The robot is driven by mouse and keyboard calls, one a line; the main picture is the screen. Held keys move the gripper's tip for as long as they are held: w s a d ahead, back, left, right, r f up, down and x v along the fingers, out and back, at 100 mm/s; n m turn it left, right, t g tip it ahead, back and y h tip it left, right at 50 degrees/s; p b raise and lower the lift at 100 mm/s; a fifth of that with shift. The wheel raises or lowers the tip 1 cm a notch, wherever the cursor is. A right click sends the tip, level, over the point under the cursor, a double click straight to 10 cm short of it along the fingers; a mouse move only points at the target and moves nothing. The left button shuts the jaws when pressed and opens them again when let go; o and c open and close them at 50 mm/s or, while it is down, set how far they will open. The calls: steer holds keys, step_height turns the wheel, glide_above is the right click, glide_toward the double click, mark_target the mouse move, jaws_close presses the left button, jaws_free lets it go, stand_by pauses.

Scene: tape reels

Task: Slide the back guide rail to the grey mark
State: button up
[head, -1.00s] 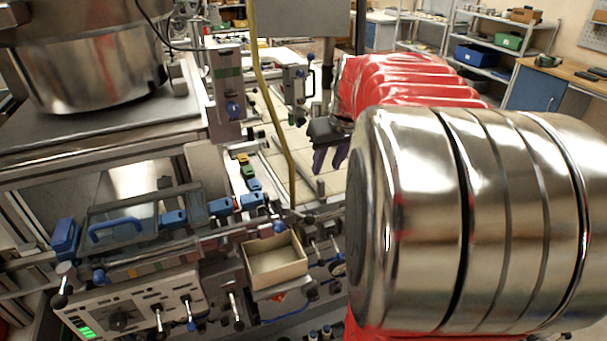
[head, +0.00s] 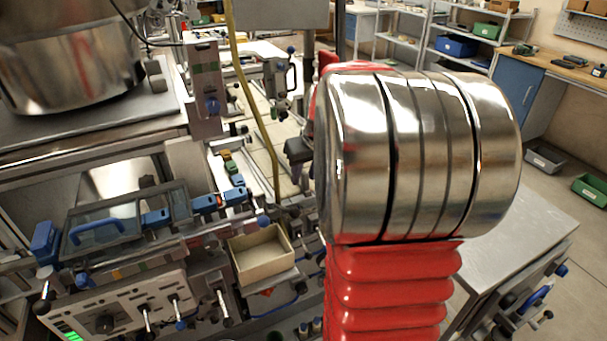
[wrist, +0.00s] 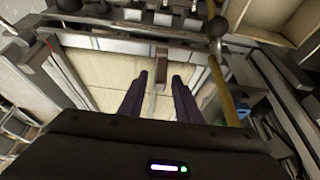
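In the wrist view my gripper (wrist: 160,77) has its two dark purple fingers apart over a pale panelled surface (wrist: 105,75). A thin grey upright piece shows between the fingers; I cannot tell whether they touch it. A long grey rail (wrist: 120,42) crosses beyond the fingertips; it may be a guide rail, but I cannot tell if it is the back one. I cannot make out the grey mark.
A yellow hose (head: 262,130) hangs left of my arm, and also shows in the wrist view (wrist: 222,92). An open cardboard box (head: 262,262) sits at the machine's front. A post with a blue knob (head: 205,90) stands behind. A grey cabinet (head: 515,235) stands right of my arm.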

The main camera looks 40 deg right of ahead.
jaws_close()
stand_by(0.4)
